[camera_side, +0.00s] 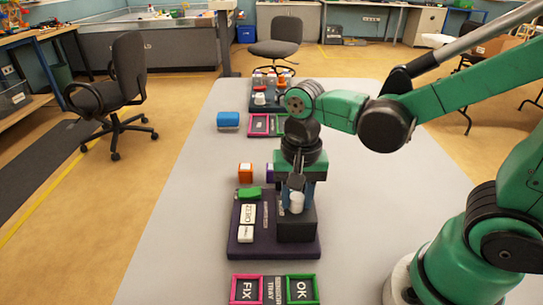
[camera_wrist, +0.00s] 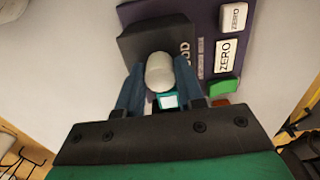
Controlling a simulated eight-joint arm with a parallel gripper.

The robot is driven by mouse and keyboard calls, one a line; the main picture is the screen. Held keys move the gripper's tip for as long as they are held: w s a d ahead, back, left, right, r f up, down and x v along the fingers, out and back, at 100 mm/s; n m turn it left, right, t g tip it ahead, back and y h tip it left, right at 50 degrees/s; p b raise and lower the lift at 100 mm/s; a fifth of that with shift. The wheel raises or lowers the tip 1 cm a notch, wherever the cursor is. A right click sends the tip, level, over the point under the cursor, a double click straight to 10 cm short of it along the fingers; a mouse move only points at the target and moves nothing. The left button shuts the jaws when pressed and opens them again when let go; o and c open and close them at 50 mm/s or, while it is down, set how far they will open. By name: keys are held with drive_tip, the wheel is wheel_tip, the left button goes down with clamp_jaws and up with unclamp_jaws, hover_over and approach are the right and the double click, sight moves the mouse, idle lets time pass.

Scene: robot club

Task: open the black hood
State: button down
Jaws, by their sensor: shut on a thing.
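The black hood (camera_side: 297,230) is a dark box at the right front of a dark purple panel (camera_side: 246,248). In the wrist view the hood (camera_wrist: 140,44) lies beyond my fingertips, beside panel lettering ending in "OOD". A white rounded knob (camera_side: 297,203) stands at the hood; it also shows in the wrist view (camera_wrist: 160,72). My gripper (camera_side: 296,196) points down with its blue fingers on both sides of the knob, shut on it. It also shows in the wrist view (camera_wrist: 160,84). The fingers hide part of the hood, and I cannot see under it.
White ZERO blocks (camera_side: 248,213) and a green piece (camera_side: 249,192) are on the panel's left. Pink FIX (camera_side: 246,289) and green OK (camera_side: 301,289) trays lie in front. The table's left side is clear.

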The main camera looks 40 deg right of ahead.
drive_tip(key=c, duration=0.9)
unclamp_jaws()
drive_tip(key=shift+o, duration=0.2)
drive_tip(key=shift+r, duration=3)
drive_tip(key=shift+w+d+f+n+t, duration=0.1)
drive_tip(key=shift+d+n+t, duration=0.35)
drive_tip(key=shift+n+t, duration=0.45)
drive_tip(key=d+n+t, duration=0.1)
drive_tip(key=n, duration=0.1)
drive_tip(key=n+t, duration=0.2)
drive_tip(key=shift+w+d+f, duration=0.1)
drive_tip(key=shift+w+d, duration=0.3)
drive_tip(key=n+t, duration=0.1)
drive_tip(key=d+n+t, duration=0.1)
drive_tip(key=n, duration=0.1)
drive_tip(key=shift+w+d, duration=0.15)
drive_tip(key=shift+w, duration=0.15)
